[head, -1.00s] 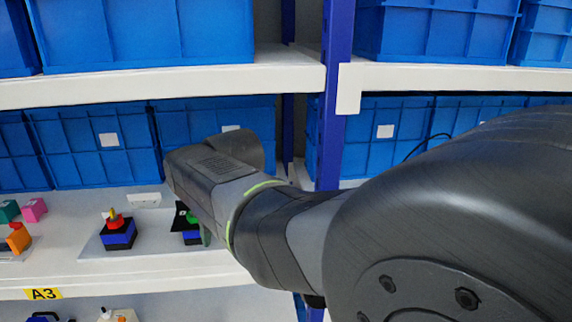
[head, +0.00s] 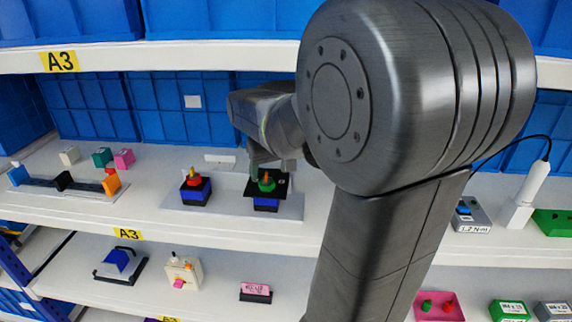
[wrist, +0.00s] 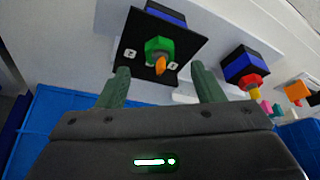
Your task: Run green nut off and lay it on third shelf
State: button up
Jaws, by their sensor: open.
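The green nut (head: 266,186) sits around an orange-tipped post on a black plate over a blue and black block, on the middle shelf (head: 240,227). In the wrist view the green nut (wrist: 155,48) is ahead of the fingers, with the orange tip (wrist: 160,66) pointing towards me. My gripper (head: 270,160) is just above and behind the nut in the head view. In the wrist view my gripper (wrist: 158,70) is open and empty, its green fingers spread either side of the nut's line, apart from it. Which level counts as the third shelf cannot be told.
A red nut (head: 194,182) on a similar block stands just left. Coloured blocks (head: 102,158) are further left. The lower shelf (head: 215,290) holds a pink-labelled block (head: 256,292) and has free room beside it. Blue bins (head: 180,105) stand behind.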

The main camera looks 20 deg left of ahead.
aim_at(267, 176)
jog(key=shift+a+x, duration=0.1)
jog(key=shift+x, duration=1.2)
jog(key=shift+a+x, duration=0.15)
jog(key=shift+x, duration=1.15)
jog(key=shift+w+r, duration=0.1)
jog(key=shift+w, duration=0.1)
jog(key=shift+p, duration=0.3)
jog(key=c, duration=1.1)
